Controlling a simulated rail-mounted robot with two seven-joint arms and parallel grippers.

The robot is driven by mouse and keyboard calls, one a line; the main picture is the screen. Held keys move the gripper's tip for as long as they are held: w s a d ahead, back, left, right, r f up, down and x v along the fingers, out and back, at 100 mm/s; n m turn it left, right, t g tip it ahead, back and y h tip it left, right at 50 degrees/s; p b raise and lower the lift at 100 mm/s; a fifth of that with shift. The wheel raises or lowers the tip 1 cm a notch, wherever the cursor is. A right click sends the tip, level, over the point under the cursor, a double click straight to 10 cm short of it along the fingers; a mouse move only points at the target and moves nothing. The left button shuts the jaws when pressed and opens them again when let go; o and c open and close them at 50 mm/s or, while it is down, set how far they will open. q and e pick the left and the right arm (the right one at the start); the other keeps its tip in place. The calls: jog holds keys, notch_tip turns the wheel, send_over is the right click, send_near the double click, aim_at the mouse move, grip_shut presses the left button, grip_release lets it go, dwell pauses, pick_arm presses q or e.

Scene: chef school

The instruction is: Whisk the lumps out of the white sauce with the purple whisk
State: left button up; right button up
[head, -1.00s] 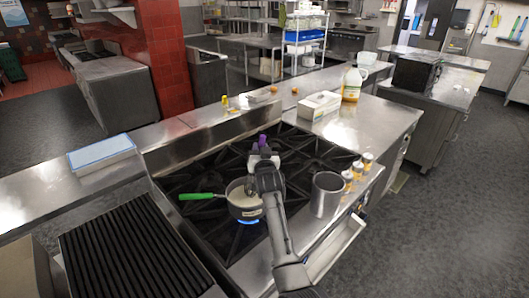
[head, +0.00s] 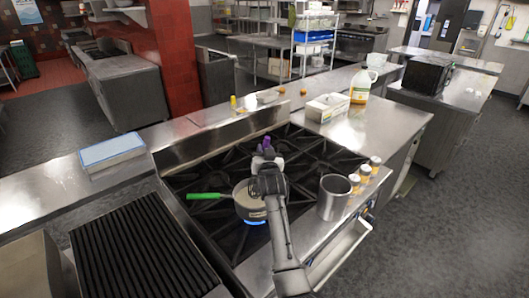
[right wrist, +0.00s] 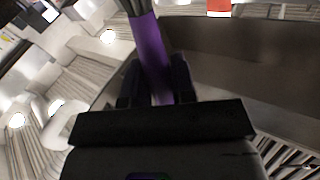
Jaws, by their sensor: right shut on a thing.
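A saucepan (head: 241,208) with a green handle (head: 207,196) sits on a lit burner of the stove, blue flame under it. Pale white sauce (head: 242,190) shows at its left side; the rest of its surface is hidden by my right arm, so I cannot see any lumps. My right gripper (head: 266,162) is over the pan and shut on the purple whisk (head: 266,143), whose handle top sticks up above it. In the right wrist view the purple handle (right wrist: 151,55) stands between the two fingers. The whisk's lower end is hidden in the head view. My left gripper is not in view.
A metal pot (head: 334,197) stands right of the pan, with several small jars (head: 365,173) beyond it. A grill (head: 140,252) lies to the left. A blue-white box (head: 112,152), a white box (head: 327,107) and a jug (head: 359,85) stand on the counters.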

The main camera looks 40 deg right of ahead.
aim_at(265, 143)
notch_tip(265, 143, up, 4)
jog(key=p, duration=0.2)
jog(key=shift+f+p, duration=0.1)
jog(key=shift+p, duration=0.2)
notch_tip(265, 143, up, 5)
jog(key=p, duration=0.4)
jog(key=shift+r, duration=0.2)
jog(key=shift+r+p, duration=0.25)
jog(key=shift+p, duration=0.1)
